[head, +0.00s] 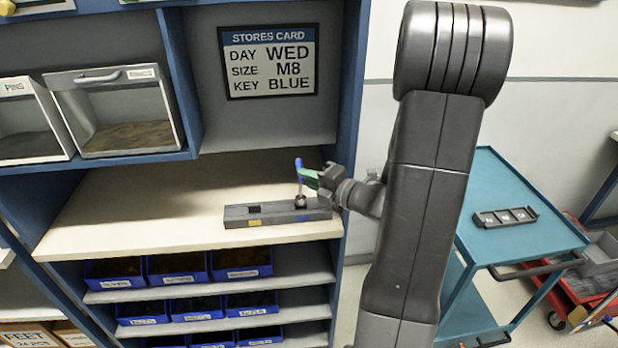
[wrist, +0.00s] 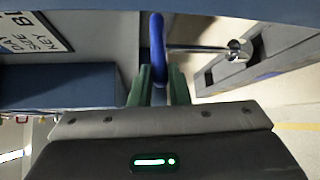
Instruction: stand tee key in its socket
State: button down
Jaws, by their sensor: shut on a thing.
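The tee key (head: 299,182) has a blue crossbar and a bright metal shank. My gripper (head: 309,177), with green fingertips, is shut on the blue crossbar in both views. The key looks about upright, shank down, over the right end of a dark socket block (head: 240,218) on the shelf. The block has a yellow mark and, at right, a blue mark on its front. In the wrist view the blue crossbar (wrist: 157,45) sits between the fingers, and the key's round end shows whole against the block (wrist: 235,72). I cannot tell whether it touches the block.
A stores card (head: 269,62) reads WED, M8, BLUE. The pale shelf (head: 130,212) is clear left of the block. Blue bins (head: 180,270) stand below. A cabinet upright is close right of the block. A teal cart (head: 510,240) holds a dark tray (head: 505,217).

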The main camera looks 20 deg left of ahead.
jog(key=shift+f+b, duration=1.25)
jog(key=shift+f, duration=0.8)
jog(key=c, duration=1.3)
grip_release()
jog(key=v, duration=1.3)
jog(key=shift+d+b, duration=0.35)
jog(key=shift+b, duration=0.05)
jog(key=shift+s+a+r, duration=0.1)
jog(key=shift+r, duration=0.05)
send_near(300, 185)
jog(key=a+p, duration=0.1)
jog(key=a, duration=0.5)
jog(key=shift+d, duration=0.1)
